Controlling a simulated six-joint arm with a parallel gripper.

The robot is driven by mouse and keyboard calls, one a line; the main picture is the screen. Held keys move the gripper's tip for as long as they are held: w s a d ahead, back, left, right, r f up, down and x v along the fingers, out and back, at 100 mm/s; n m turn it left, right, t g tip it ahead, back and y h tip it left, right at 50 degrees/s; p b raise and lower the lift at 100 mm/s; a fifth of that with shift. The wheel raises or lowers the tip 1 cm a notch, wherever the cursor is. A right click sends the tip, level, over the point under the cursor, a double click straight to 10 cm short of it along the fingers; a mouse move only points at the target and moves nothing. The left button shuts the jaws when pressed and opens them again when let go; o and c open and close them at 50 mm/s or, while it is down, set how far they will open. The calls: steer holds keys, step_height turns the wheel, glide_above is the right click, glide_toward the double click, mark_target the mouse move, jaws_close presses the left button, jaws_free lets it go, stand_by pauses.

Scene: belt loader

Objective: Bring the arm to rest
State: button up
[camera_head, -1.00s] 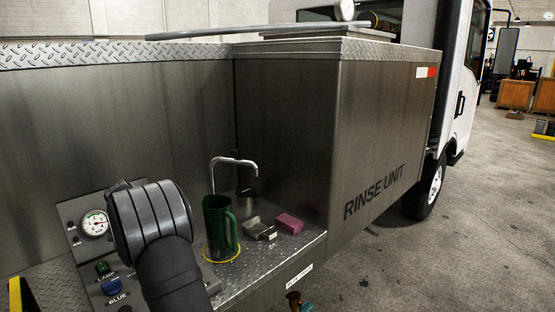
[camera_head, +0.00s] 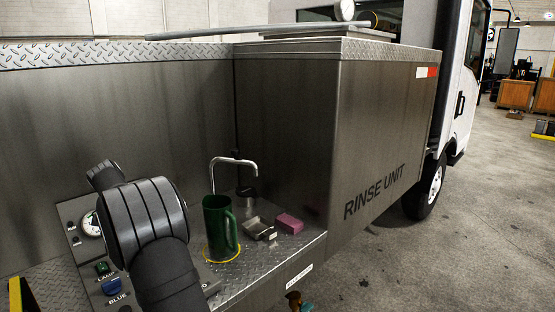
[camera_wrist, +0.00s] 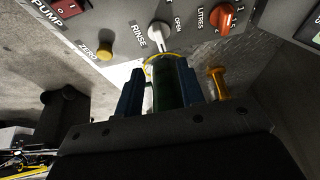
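My gripper (camera_wrist: 160,90) shows in the wrist view with two blue fingers spread apart. A dark green shape, which looks like the green jug, shows in the gap between them, with part of a yellow ring beside it. In the head view the green jug (camera_head: 219,228) stands upright on the deck inside the yellow ring (camera_head: 208,256). My dark arm rises at the lower left, left of the jug and in front of the control panel; my fingers cannot be made out there.
A bent tap (camera_head: 232,161) stands behind the jug. A metal tray (camera_head: 258,229) and pink block (camera_head: 289,223) lie to its right.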

steer(key=x, duration=1)
steer(key=shift+w+d+f, duration=0.1)
steer(key=shift+d+f, duration=0.05)
steer(key=shift+f, duration=0.05)
steer(key=shift+f+n, duration=0.15)
steer(key=shift+n, duration=0.15)
steer(key=n+t+y, duration=0.1)
steer(key=n, duration=0.2)
steer(key=shift+d, duration=0.2)
steer(key=shift+d+n+y, duration=0.15)
steer(key=shift+n+y, duration=0.65)
steer(key=shift+n, duration=1.2)
steer(key=shift+o, duration=0.4)
